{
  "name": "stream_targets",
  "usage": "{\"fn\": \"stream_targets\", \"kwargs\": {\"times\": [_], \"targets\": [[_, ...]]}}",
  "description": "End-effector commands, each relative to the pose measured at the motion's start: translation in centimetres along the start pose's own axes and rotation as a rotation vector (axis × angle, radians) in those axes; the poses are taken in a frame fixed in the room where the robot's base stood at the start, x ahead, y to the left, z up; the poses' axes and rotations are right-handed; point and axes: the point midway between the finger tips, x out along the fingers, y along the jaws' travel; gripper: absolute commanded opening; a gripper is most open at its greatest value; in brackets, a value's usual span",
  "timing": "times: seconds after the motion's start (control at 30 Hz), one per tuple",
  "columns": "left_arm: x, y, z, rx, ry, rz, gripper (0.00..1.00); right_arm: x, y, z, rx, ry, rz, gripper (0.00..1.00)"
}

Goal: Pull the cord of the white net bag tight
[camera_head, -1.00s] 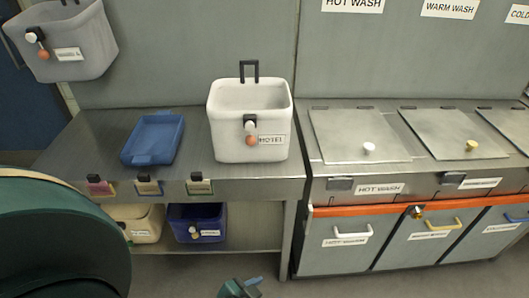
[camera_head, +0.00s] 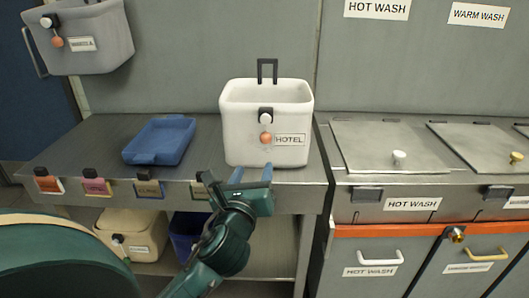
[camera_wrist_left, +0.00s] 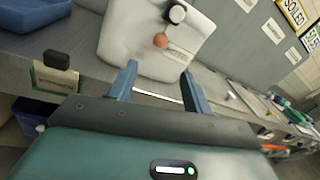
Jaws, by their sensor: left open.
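The white bag (camera_head: 240,130) stands upright on the metal counter, with a black handle at its back and a label reading HOTEL. On its front hang a black-and-white cord toggle and an orange ball (camera_head: 265,138). My left gripper (camera_head: 252,174) is in front of the bag's lower front, its blue fingers open and empty. In the left wrist view the fingers (camera_wrist_left: 155,88) point at the bag's front (camera_wrist_left: 125,40), with the orange ball (camera_wrist_left: 160,40) beyond them and apart from them. My right gripper is not in view.
A blue tray (camera_head: 160,141) lies on the counter (camera_head: 95,137) left of the bag. A grey bag (camera_head: 95,35) hangs at upper left. Cream (camera_head: 125,225) and blue bins sit on the shelf below. Lidded wash hatches (camera_head: 370,145) are at the right.

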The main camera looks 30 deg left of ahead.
Motion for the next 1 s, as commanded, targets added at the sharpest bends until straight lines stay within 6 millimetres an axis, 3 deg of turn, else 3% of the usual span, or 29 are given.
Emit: {"fn": "stream_targets", "kwargs": {"times": [0.17,0.6,0.8,1.0], "targets": [[2.2,0.0,0.2,0.004,-0.002,0.002,0.5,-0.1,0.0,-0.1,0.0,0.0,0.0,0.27],[10.9,-0.1,0.0,-0.001,0.001,0.0,0.5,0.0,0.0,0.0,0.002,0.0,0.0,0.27],[12.6,0.0,0.0,0.0,0.002,-0.001,0.5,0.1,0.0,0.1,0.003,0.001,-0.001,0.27],[12.9,0.0,-0.1,0.0,0.003,-0.001,0.5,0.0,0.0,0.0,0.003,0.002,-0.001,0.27]]}}
